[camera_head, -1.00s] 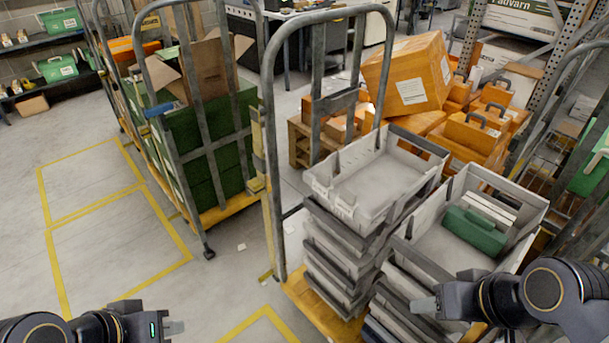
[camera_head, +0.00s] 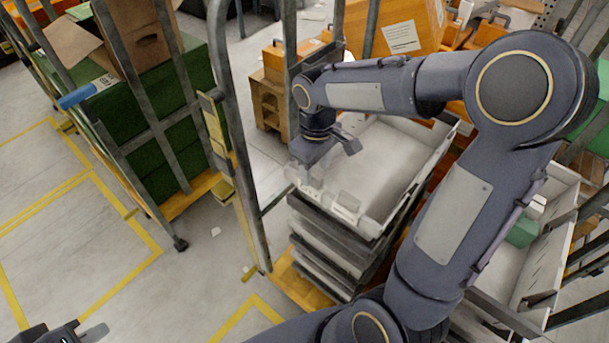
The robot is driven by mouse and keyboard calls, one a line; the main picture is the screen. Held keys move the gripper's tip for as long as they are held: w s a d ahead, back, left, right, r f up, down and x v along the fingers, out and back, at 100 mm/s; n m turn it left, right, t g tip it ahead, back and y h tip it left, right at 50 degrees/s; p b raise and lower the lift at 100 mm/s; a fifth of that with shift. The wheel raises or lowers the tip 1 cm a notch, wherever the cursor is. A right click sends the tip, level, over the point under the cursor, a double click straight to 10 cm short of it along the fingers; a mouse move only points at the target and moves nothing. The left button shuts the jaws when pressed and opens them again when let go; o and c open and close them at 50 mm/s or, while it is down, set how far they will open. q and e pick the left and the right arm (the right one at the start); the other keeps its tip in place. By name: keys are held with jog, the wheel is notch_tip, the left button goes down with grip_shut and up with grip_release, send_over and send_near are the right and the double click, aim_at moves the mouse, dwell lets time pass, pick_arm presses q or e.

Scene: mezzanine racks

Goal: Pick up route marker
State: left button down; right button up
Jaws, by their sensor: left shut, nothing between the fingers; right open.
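I cannot make out for certain which object is the route marker. My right gripper (camera_head: 322,168) is over the left end of the top grey tote (camera_head: 372,165) on the stack, pointing down. It is open, and I see nothing held in it. My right arm crosses the view and hides part of this tote and of the tote to its right. My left gripper (camera_head: 90,334) shows only partly at the bottom left edge, shut and empty, away from the totes.
A metal cart frame (camera_head: 240,150) with yellowish plates (camera_head: 213,125) stands left of the totes. A second cart holds green crates (camera_head: 155,115) and an open cardboard box (camera_head: 140,35). Orange boxes (camera_head: 400,30) are behind. Floor with yellow lines is clear at left.

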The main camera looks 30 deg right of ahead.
jog(key=f, duration=0.5)
jog(key=shift+w+a+f+p, duration=0.1)
jog(key=shift+a+f+p, duration=0.15)
jog(key=shift+f+p, duration=0.15)
jog(key=c, duration=1)
jog(key=shift+c, duration=0.2)
jog(key=shift+r, duration=0.15)
